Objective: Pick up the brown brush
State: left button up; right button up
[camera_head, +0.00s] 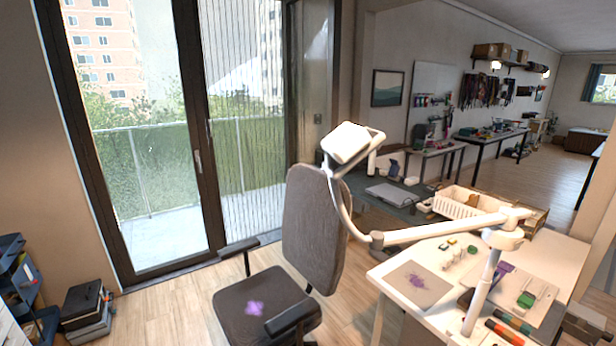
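I cannot make out a brown brush anywhere in the head view. Small items lie on the white table (408,318) at the lower right, several too small to name. Among them are a purple item (503,268), a green item (527,299) and dark marker-like sticks with orange ends (504,332). Neither of my grippers is in view.
An office chair (316,225) stands left of the white table. A white desk lamp (430,232) reaches over the table. A white basket (460,203) stands behind. Floor (170,305) left of the chair is clear.

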aim_at(464, 302)
jog(key=z, duration=1.3)
